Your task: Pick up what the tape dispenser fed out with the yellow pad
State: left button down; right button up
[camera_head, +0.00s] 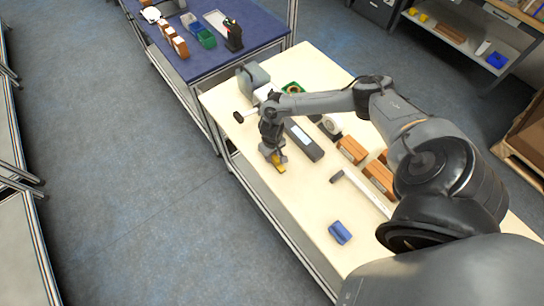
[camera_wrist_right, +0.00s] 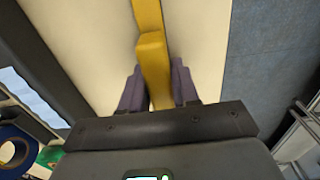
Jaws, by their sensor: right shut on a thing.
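My right gripper (camera_head: 274,158) is low over the near-left edge of the cream table. In the right wrist view its two purple-grey fingers (camera_wrist_right: 157,88) are shut on a yellow tool (camera_wrist_right: 152,55). The yellow tool also shows below the gripper in the head view (camera_head: 279,169); I cannot tell whether its far end touches the table. A long dark grey box (camera_head: 304,143) with a pale top lies just right of the gripper, perhaps the tape dispenser. No fed-out tape piece is clearly visible. My left gripper is not in view.
Beyond the gripper stand a grey bin (camera_head: 253,78) and a green item (camera_head: 293,88). A white roll in a dark holder (camera_head: 330,125), brown boxes (camera_head: 352,150) and a blue block (camera_head: 340,232) lie on the table (camera_head: 300,205).

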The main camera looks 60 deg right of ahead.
jog(key=shift+r, duration=0.1)
grip_shut()
jog(key=shift+r, duration=0.1)
jog(key=shift+r, duration=0.65)
notch_tip(320, 180, up, 3)
jog(key=shift+f, duration=0.1)
jog(key=s+a+r+p, duration=0.1)
jog(key=s+a+r, duration=0.4)
jog(key=s, duration=0.5)
jog(key=shift+s+r+p, duration=0.2)
jog(key=shift+r+p, duration=0.1)
jog(key=shift+r, duration=0.5)
jog(key=shift+a, duration=0.1)
